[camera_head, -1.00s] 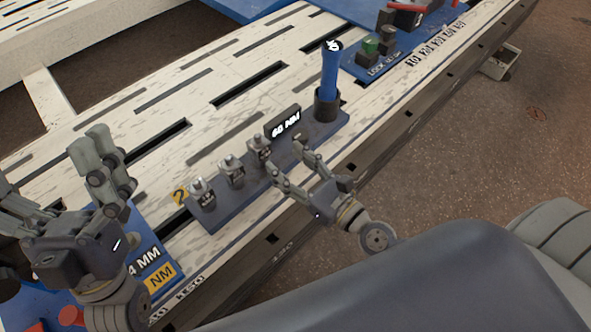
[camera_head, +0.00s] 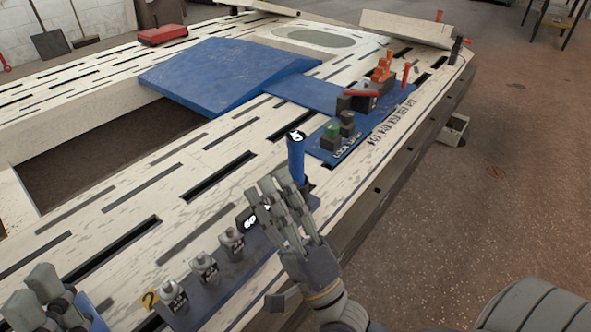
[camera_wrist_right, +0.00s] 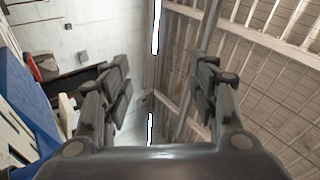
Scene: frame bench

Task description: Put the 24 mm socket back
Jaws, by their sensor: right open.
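Three silver-and-black sockets, the near one (camera_head: 173,294), the middle one (camera_head: 207,268) and the far one (camera_head: 232,244), stand on a dark blue rack (camera_head: 205,300). Their size marks are too small to read, so I cannot tell which is 24 mm. My right gripper (camera_head: 283,212) is open with its fingers pointing up, in front of the rack's far end. My left gripper (camera_head: 45,296) is partly cut off at the lower left.
The slotted pale bench (camera_head: 130,200) runs back, with a wide opening (camera_head: 100,150) in it. A blue ramp-like panel (camera_head: 215,75) lies behind. A blue tray (camera_head: 335,150) carries a green-topped piece and other tools. Open floor (camera_head: 480,210) lies to the right.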

